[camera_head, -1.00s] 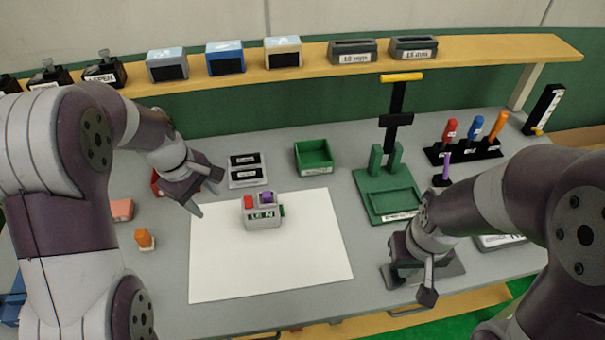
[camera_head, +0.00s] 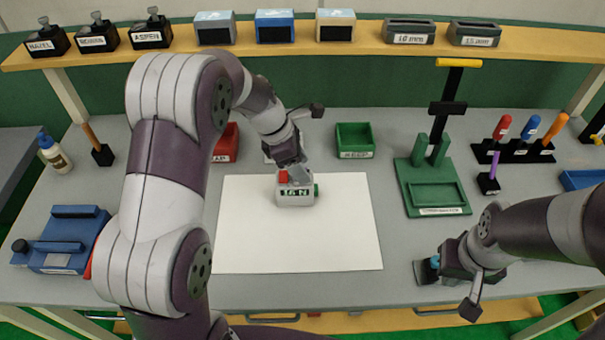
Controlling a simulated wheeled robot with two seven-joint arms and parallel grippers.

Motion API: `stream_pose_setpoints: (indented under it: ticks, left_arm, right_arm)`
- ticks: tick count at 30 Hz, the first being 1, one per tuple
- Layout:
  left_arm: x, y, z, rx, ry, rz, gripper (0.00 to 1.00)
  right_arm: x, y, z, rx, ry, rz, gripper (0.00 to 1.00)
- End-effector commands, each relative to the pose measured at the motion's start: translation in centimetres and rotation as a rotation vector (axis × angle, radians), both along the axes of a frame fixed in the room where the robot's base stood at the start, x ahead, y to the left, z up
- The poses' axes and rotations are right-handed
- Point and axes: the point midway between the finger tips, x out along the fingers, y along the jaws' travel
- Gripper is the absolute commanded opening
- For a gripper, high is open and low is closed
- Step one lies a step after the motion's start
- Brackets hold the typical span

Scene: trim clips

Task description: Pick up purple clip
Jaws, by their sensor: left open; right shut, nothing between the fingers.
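A small grey block (camera_head: 295,198) with a printed front label stands on the white sheet (camera_head: 300,245). A red piece (camera_head: 283,177) shows on its top left and a green part (camera_head: 316,190) sticks out at its right. The purple clip, on top of the block a second ago, is now hidden behind my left gripper. My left gripper (camera_head: 307,143) is open, with one finger right over the top of the block. I cannot tell whether it touches the clip. My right gripper (camera_head: 452,285) is shut and empty, low over the table's front right.
A green tray (camera_head: 355,140) and a red bin (camera_head: 225,142) stand behind the sheet. A green press stand (camera_head: 433,190) and a rack of coloured-handled tools (camera_head: 515,150) are to the right. A blue device (camera_head: 62,240) sits far left. The sheet's front is clear.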

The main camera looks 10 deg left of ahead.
Motion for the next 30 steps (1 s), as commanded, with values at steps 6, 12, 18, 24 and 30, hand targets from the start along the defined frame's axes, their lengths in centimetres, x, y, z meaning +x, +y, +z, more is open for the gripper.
stream_pose_setpoints:
  ticks: [6,12,18,24,30]
  left_arm:
    - [0.1,-0.3,-0.9,0.001,-0.001,0.0,0.52]
    - [0.1,-0.3,-0.8,0.001,-0.001,-0.001,0.13]
    - [0.1,-0.3,-0.8,0.001,-0.001,-0.001,0.0]
    - [0.1,-0.3,-0.6,0.001,-0.002,0.0,0.0]
    - [0.2,-0.3,1.8,0.001,-0.006,-0.001,0.0]
  right_arm:
    - [0.0,0.0,0.0,0.0,0.001,0.0,0.0]
    - [0.0,0.0,0.0,0.0,0.0,0.0,0.0]
    - [0.0,0.0,0.0,0.0,0.0,0.0,0.0]
    - [0.0,0.0,0.0,0.0,0.0,0.0,0.0]
    - [0.0,0.0,-0.2,0.0,0.0,0.0,0.0]
